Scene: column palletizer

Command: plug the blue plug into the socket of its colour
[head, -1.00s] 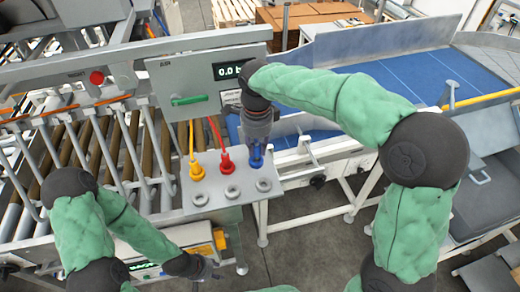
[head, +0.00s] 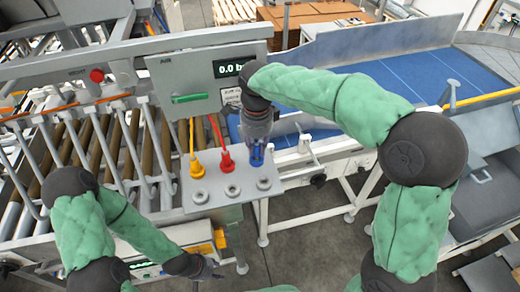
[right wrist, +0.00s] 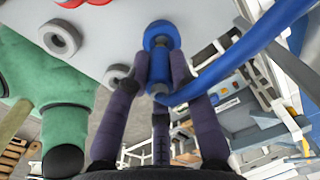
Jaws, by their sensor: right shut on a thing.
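The blue plug (head: 257,156) is upright at the right end of the light grey panel's back row. My right gripper (head: 257,143) points down at it and is shut on it. In the right wrist view the blue plug (right wrist: 159,80) is between the fingers, and a blue ring (right wrist: 161,35) shows past its lower end at the panel. I cannot tell how deep the plug is seated. The yellow plug (head: 197,169) and red plug (head: 227,161) stand to its left. My left gripper (head: 207,268) is low in the head view, away from the panel; its fingers are unclear.
Grey rings (head: 264,184) line the front of the panel (head: 215,185). A grey box (head: 190,82) with a display and green handle stands behind it. The blue cable (right wrist: 230,60) crosses the right wrist view. A roller conveyor (head: 110,150) is at left, a blue belt (head: 400,78) at right.

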